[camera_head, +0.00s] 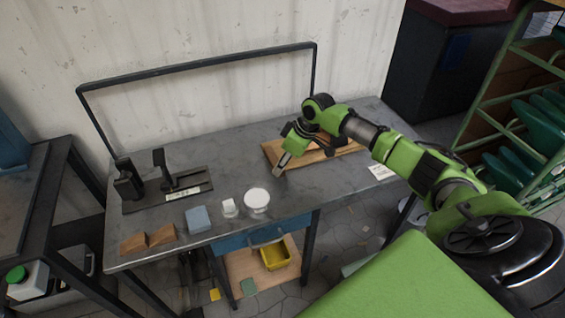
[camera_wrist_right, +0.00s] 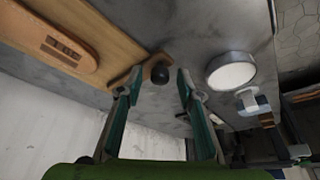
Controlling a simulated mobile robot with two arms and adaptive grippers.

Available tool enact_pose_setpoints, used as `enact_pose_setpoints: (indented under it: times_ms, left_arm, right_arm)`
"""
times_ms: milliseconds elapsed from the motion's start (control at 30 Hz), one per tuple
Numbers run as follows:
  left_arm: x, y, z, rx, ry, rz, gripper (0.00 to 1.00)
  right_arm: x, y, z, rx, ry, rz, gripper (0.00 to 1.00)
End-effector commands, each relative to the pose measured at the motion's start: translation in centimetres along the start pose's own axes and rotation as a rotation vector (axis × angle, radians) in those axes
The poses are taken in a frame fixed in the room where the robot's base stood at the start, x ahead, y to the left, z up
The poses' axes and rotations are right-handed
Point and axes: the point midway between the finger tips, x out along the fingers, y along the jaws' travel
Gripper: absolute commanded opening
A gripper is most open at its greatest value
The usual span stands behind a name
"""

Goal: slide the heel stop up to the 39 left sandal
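A wooden board (camera_head: 273,154) lies on the grey workbench at the back right. In the right wrist view a tan sandal (camera_wrist_right: 60,32) with a dark marked patch lies on the board (camera_wrist_right: 125,35); its rounded end faces my gripper. A black round knob (camera_wrist_right: 160,73), beside a small wooden piece (camera_wrist_right: 128,79), is near the board's end; this looks like the heel stop. It is apart from the sandal. My right gripper (camera_head: 280,168) is open; in the wrist view (camera_wrist_right: 160,75) the knob appears between its fingertips. I cannot tell the depth between them. My left gripper is not in view.
A black fixture (camera_head: 165,190) stands at the bench's left. A blue block (camera_head: 198,219), a small white item (camera_head: 229,208), a round white-topped tin (camera_head: 256,199) and wooden wedges (camera_head: 148,238) line the front. The bench's middle is clear. A black frame (camera_head: 200,66) runs along the back.

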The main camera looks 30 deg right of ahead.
Motion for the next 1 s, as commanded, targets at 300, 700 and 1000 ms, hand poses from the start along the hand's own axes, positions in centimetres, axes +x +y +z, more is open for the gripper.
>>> enact_pose_setpoints:
  times_ms: [300, 700, 1000]
  left_arm:
    - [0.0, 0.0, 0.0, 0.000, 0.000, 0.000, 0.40]
    - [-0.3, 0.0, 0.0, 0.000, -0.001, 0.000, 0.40]
    - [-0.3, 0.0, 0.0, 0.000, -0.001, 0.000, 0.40]
  right_arm:
    - [0.0, 0.0, 0.0, 0.000, 0.000, 0.000, 0.00]
    - [-1.2, 3.2, 2.9, 0.002, -0.004, 0.005, 0.00]
    - [-1.3, 3.3, 3.0, 0.003, -0.005, 0.007, 0.28]
